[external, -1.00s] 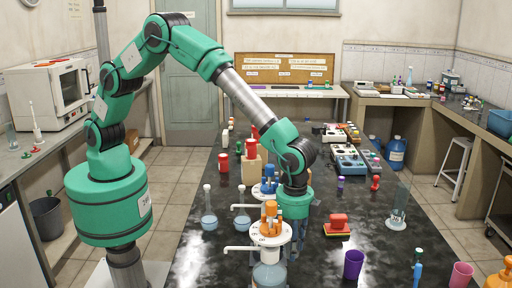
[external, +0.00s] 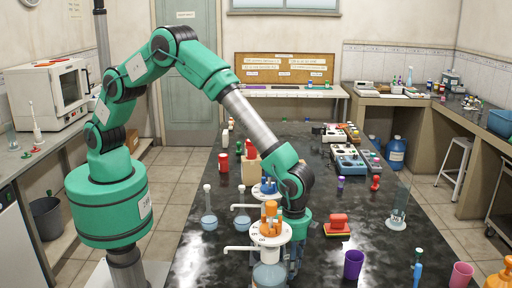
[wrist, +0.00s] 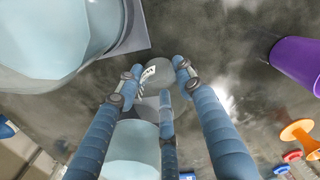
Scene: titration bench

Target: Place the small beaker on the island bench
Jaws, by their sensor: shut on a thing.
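My gripper (wrist: 152,80) points down over the dark island bench (external: 335,170), and its blue fingers are closed in around a small clear, greyish beaker (wrist: 149,72) with a white label. The beaker is see-through and partly covered by the fingers, so its rim and base are hard to make out. In the external view the gripper (external: 298,250) is low over the bench, just right of the orange-topped dispenser bottle (external: 270,272). The beaker cannot be made out there, and I cannot tell whether its base touches the bench.
The large pale-blue vessel (wrist: 55,40) is close on the left in the wrist view. A purple cup (external: 353,264) stands to the right, with a red stamp-like block (external: 337,225) behind it. Flasks (external: 209,222) stand to the left. Bench between cup and glass cylinder (external: 397,218) is clear.

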